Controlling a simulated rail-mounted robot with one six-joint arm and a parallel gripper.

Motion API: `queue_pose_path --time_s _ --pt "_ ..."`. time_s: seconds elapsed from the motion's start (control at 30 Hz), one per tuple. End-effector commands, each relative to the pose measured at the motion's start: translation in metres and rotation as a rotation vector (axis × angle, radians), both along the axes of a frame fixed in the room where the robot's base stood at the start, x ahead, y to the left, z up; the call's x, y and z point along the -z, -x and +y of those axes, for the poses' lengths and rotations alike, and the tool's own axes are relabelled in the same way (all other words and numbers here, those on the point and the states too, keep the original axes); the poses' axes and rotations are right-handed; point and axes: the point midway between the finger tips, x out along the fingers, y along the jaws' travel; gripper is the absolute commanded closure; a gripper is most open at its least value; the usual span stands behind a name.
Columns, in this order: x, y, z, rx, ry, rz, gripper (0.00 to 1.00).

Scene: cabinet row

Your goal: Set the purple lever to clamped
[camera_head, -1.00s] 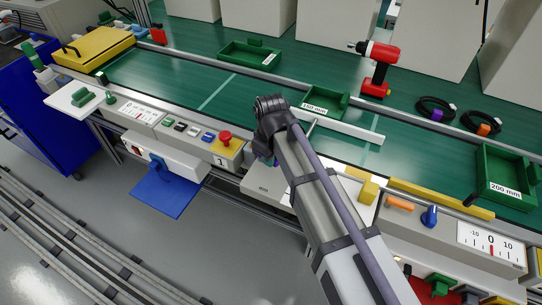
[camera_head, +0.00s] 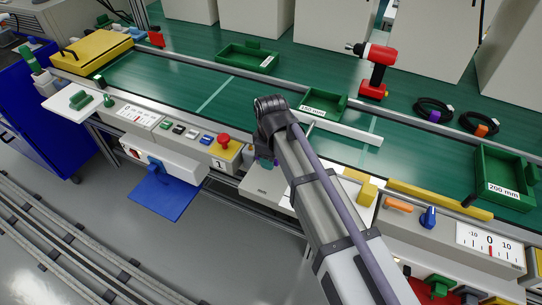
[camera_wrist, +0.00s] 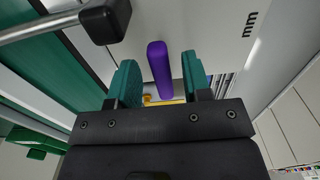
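The purple lever (camera_wrist: 158,68) is an upright-looking bar at the centre of the wrist view, in front of a pale panel. My gripper (camera_wrist: 158,80) has two teal fingers, one on each side of the lever in the picture. Gaps show between the lever and both fingers, so the gripper is open and not gripping it. How deep the lever sits between the fingertips is hard to tell. In the head view, my arm hides the lever and most of the gripper; a small teal part of the gripper (camera_head: 265,163) shows over the front panel.
In the wrist view, a metal rod with a black end block (camera_wrist: 105,20) lies close to the left finger. In the head view, a red stop button (camera_head: 224,139) is left of my arm, and a yellow block (camera_head: 367,191) and blue knob (camera_head: 429,217) are right of it.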

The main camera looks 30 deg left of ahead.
Motion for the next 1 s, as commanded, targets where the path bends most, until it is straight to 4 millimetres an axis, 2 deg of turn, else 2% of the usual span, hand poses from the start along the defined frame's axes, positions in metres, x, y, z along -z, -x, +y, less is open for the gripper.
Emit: queue_pose_path --time_s 0.27,0.37,0.73,0.83,1.0 --pt "-0.004 0.0 0.0 0.001 0.0 0.0 0.55" --pt "-0.016 0.0 0.0 0.001 0.0 0.0 0.55" --pt "-0.103 0.0 0.0 0.001 0.0 0.0 0.55" --pt "-0.111 0.0 0.0 0.0 0.0 0.0 0.55" --pt "-0.108 0.0 0.0 0.0 0.0 0.0 0.55"
